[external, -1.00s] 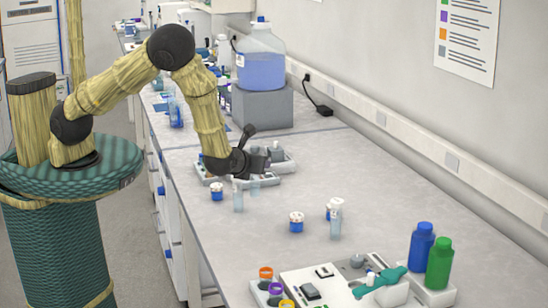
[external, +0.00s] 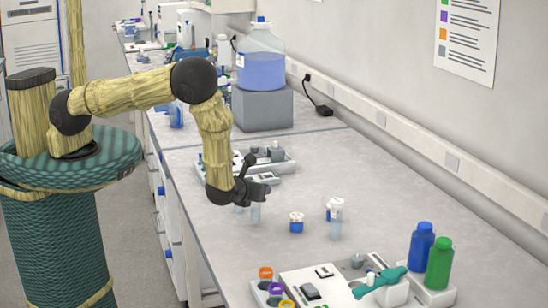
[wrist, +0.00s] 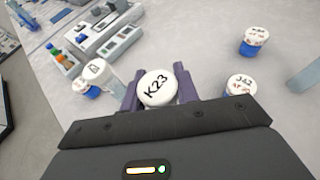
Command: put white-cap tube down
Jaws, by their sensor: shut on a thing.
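My gripper (wrist: 157,92) is shut on a white-cap tube (wrist: 157,86) marked K23, with a purple finger on each side of the cap. In the external view my gripper (external: 262,190) is low over the bench, and the clear body of the held tube (external: 255,213) hangs upright below it. I cannot tell whether its base touches the bench. Another white-cap tube (wrist: 96,72) stands left of the fingers in the wrist view. A further clear tube (external: 336,220) stands to the right on the bench.
Blue-and-white jars stand close by: one right of my gripper (external: 296,223), one beside the far tube (external: 328,211), and one (wrist: 253,40) ahead in the wrist view. A grey tray (external: 280,163) lies behind. Blue (external: 420,248) and green (external: 439,263) bottles stand at the front right.

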